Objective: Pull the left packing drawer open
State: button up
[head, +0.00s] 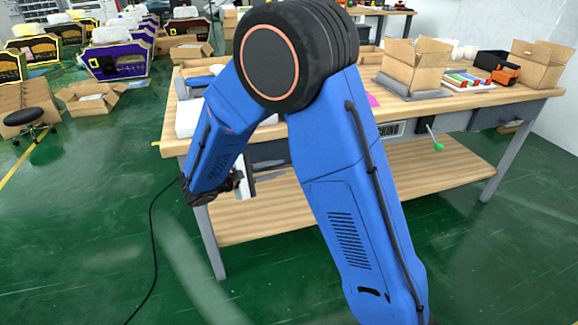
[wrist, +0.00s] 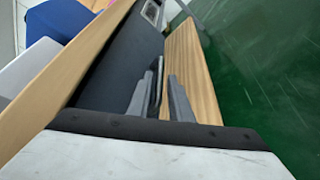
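The packing bench (head: 470,100) has a wooden top with a dark grey front below it. In the wrist view, a dark front panel (wrist: 125,65), which looks like the left drawer's face, runs under the bench top edge. A thin dark handle bar (wrist: 157,85) stands off it. My gripper (wrist: 158,100) has its two grey fingers apart, with the bar appearing between them; contact cannot be told. In the head view my gripper (head: 247,183) is low at the bench's left front, and my blue arm hides most of the drawer. No drawer gap is visible.
A lower wooden shelf (head: 440,170) spans under the bench. Cardboard boxes (head: 415,65) and an orange tool (head: 505,73) stand on top. A green-tipped lever (head: 437,144) sticks out at the front right. The green floor (head: 100,220) in front and left is mostly clear.

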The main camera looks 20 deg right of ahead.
aim_at(285, 166)
jog(key=shift+x, duration=2.85)
grip_shut()
